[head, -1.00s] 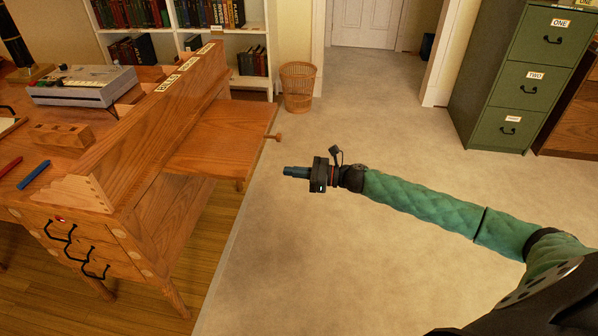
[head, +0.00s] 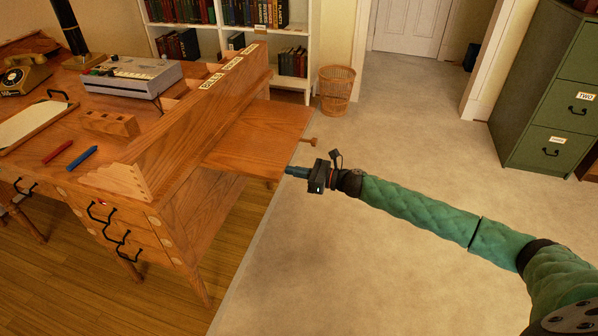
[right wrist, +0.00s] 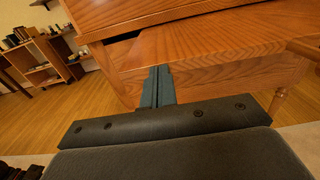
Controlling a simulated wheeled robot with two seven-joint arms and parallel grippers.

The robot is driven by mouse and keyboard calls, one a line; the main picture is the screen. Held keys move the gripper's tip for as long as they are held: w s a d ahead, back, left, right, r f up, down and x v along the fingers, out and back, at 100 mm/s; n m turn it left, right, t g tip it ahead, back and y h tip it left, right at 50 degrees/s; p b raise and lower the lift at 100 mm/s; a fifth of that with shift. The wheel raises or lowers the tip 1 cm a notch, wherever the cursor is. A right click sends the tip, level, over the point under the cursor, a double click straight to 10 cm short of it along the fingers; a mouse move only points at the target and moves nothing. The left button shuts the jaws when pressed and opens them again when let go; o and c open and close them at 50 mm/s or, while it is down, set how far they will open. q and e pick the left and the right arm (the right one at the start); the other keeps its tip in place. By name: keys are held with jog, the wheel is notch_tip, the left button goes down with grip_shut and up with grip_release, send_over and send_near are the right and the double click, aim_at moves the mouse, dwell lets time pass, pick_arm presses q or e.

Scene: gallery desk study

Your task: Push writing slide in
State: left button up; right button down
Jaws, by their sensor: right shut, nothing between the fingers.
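The writing slide (head: 262,138) is a flat wooden board that sticks out from the right side of the wooden desk (head: 192,186). A small wooden knob (head: 309,142) is on its outer edge. My right gripper (head: 287,171) is shut and empty, with its fingertips at the near outer corner of the slide. In the right wrist view the shut fingers (right wrist: 157,86) point toward the desk, with the slide's board (right wrist: 215,50) above and to the right. I cannot tell whether they touch it. My left gripper is not in view.
The desk top holds a red pen, a blue pen (head: 82,157), a wooden block with holes (head: 111,122), a grey machine (head: 131,75) and a telephone (head: 25,77). A wicker basket (head: 336,90) and green cabinet (head: 548,100) stand behind.

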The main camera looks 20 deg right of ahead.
aim_at(225, 155)
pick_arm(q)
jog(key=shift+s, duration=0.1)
